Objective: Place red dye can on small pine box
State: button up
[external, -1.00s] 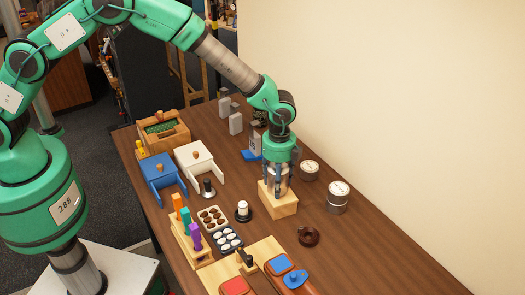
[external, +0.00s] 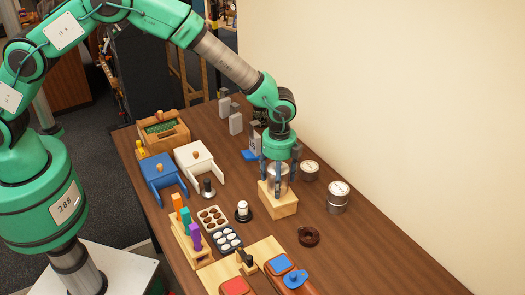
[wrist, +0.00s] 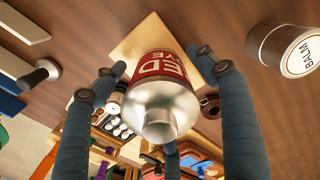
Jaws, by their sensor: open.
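The red dye can (wrist: 162,100) has a silver top and a red label with partly visible lettering. It stands on the small pine box (external: 287,208), whose pale top also shows in the wrist view (wrist: 152,32). In the external view the can is partly hidden behind my fingers. My gripper (external: 279,182) is directly above the box with its fingers spread around the can. In the wrist view my dark blue-grey fingers (wrist: 158,78) stand apart on both sides of the can, with gaps visible.
Balm tins (external: 338,196) and (external: 309,171) stand right of the box. A brown ring (external: 309,236) lies in front, and a white-topped black piece (external: 243,211) stands to the left. Trays, coloured pegs and small furniture crowd the left side. The table's right side is mostly clear.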

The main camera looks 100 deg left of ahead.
notch_tip(320, 180, up, 11)
jog(key=shift+r, duration=0.15)
dwell(0.4)
dwell(0.5)
jog(key=shift+s+d+r, duration=0.1)
jog(key=shift+d+r, duration=0.1)
jog(key=shift+r, duration=0.3)
jog(key=s+d+r+n+t, duration=0.1)
jog(key=s+d+r+n, duration=0.1)
jog(key=s+d+r, duration=0.45)
jog(key=s+d+r+n+t, duration=0.1)
jog(key=s+d+r, duration=0.2)
jog(key=s+r, duration=0.6)
jog(key=s+d+r+n+t, duration=0.15)
jog(key=s+d+r, duration=0.3)
jog(key=r, duration=0.65)
jog(key=s+d+r+n, duration=0.1)
jog(key=s+d, duration=0.2)
jog(key=s, duration=0.6)
jog(key=s+d+n+t, duration=0.1)
jog(key=s+d+n, duration=0.1)
jog(key=s, duration=0.8)
jog(key=s+d+r+n+t, duration=0.1)
jog(key=s+d, duration=0.4)
jog(key=s, duration=0.5)
jog(key=shift+s+r+n, duration=0.2)
jog(key=shift+r+n, duration=0.1)
jog(key=shift+n, duration=0.35)
